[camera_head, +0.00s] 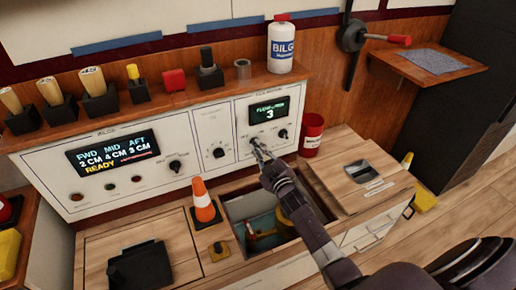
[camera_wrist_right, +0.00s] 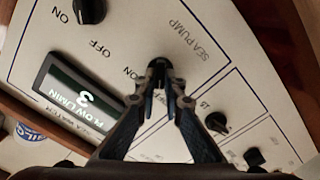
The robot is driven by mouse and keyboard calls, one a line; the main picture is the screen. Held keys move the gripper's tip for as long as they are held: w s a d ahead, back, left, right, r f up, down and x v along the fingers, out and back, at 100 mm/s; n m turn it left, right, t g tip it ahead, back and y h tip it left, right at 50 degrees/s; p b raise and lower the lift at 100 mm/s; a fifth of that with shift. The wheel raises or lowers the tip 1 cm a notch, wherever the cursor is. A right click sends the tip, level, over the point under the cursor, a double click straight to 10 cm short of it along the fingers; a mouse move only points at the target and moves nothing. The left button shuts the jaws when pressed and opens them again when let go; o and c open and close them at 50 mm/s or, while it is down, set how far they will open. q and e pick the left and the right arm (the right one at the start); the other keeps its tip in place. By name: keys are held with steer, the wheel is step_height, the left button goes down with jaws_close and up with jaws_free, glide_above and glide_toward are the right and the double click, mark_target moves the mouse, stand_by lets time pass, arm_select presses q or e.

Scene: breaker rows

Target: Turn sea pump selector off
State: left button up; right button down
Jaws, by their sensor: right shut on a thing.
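The sea pump selector is a black knob (camera_wrist_right: 158,65) beside the "SEA PUMP" lettering, which appears upside down in the right wrist view. My right gripper (camera_wrist_right: 159,88) is shut on this knob, with a fingertip on each side. "ON" and "OFF" lettering lies to the left of it there. The fingertips cover part of the knob, and I cannot tell where it points. In the head view my right gripper (camera_head: 257,143) is at the white panel (camera_head: 205,170), below the small display (camera_head: 269,112). The display reads 3. My left gripper is not in view.
Another black knob (camera_head: 283,133) is close on the right. An open hatch (camera_head: 233,205) lies below my right arm. An orange cone (camera_head: 204,203) stands left of it and a red cup (camera_head: 312,133) right. A white bottle (camera_head: 281,47) stands on the shelf above.

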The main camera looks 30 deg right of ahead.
stand_by(0.3)
steer(key=c, duration=2.3)
jaws_free()
steer(key=shift+c, duration=0.2)
steer(key=shift+s, duration=0.1)
steer(key=s, duration=1.2)
steer(key=shift+a, duration=0.4)
steer(key=shift+w, duration=0.1)
